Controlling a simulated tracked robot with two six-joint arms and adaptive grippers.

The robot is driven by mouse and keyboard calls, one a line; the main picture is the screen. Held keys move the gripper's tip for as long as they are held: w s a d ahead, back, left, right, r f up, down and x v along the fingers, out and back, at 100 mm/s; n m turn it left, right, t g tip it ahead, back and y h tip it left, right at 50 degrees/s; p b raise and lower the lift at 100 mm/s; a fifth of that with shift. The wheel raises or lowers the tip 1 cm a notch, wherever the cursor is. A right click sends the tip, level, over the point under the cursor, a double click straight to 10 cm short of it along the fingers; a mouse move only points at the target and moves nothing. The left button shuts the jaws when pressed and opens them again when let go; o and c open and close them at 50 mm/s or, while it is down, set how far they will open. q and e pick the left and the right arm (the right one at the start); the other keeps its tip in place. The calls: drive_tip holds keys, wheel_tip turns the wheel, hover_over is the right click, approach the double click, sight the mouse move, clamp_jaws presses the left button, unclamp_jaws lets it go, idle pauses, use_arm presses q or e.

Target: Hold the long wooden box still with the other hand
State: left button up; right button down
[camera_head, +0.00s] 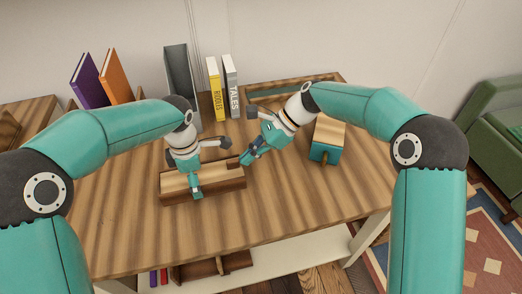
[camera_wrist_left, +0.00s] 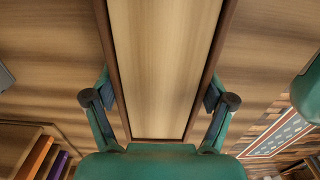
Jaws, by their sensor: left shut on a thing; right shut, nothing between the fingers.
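The long wooden box (camera_head: 228,181) lies on the plank table, with a pale top and darker brown sides. My left gripper (camera_head: 190,180) comes down over its middle and is shut across its width. In the left wrist view the pale box top (camera_wrist_left: 165,70) runs between the two fingers of the left gripper (camera_wrist_left: 160,100), one at each long side. My right gripper (camera_head: 247,158) is shut and empty beside the box's right end, tilted down to the left. Whether it touches the box I cannot tell.
A teal box with a wooden top (camera_head: 327,138) stands to the right. Behind are a shallow wooden tray (camera_head: 262,89), a yellow book (camera_head: 215,88), a white book (camera_head: 231,85) and a grey upright (camera_head: 178,75). The table front is clear.

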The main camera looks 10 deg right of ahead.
use_arm(q)
drive_tip(key=shift+d, duration=0.3)
use_arm(e)
drive_tip(key=shift+d, duration=0.3)
drive_tip(key=d, duration=0.3)
drive_tip(key=shift+w+f, duration=0.1)
drive_tip(key=shift+w, duration=0.15)
use_arm(q)
drive_tip(key=shift+a, duration=0.15)
drive_tip(key=o, duration=1.2)
use_arm(e)
drive_tip(key=v, duration=1)
drive_tip(key=shift+d, duration=0.15)
drive_tip(key=shift+w, duration=0.1)
use_arm(q)
wheel_tip(320, 180, up, 7)
drive_tip(key=p, duration=0.5)
use_arm(e)
wheel_tip(320, 180, up, 5)
drive_tip(key=shift+r, duration=0.1)
